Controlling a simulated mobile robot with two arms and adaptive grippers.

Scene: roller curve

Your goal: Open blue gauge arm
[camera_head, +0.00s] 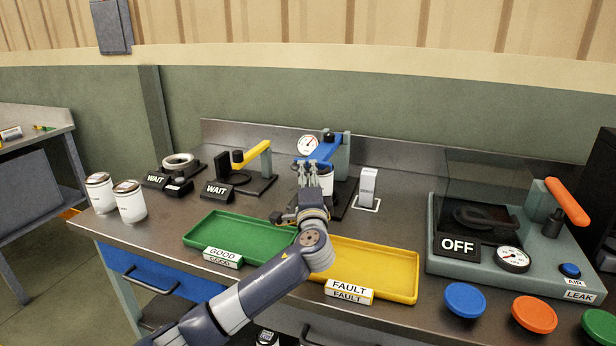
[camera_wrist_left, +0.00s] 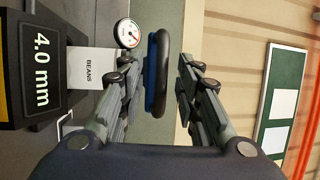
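The blue gauge arm (camera_head: 322,148) reaches forward from its grey post at the back of the table, with a round dial (camera_head: 308,145) at its left. A white can (camera_head: 326,181) stands under it. My left gripper (camera_head: 308,170) is at the front end of the blue arm. In the left wrist view, my gripper's fingers (camera_wrist_left: 158,95) are open, with the blue arm's black-rimmed end (camera_wrist_left: 157,72) between them. A gap shows on the right side; contact on the left side is unclear. My right gripper is not in view.
A green GOOD tray (camera_head: 237,238) and a yellow FAULT tray (camera_head: 380,270) lie in front. A yellow-armed fixture (camera_head: 252,155) stands left, and a grey leak tester (camera_head: 500,235) right. Two white cans (camera_head: 129,201) stand at the left edge. A black 4.0 mm sign (camera_wrist_left: 38,70) is near the gripper.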

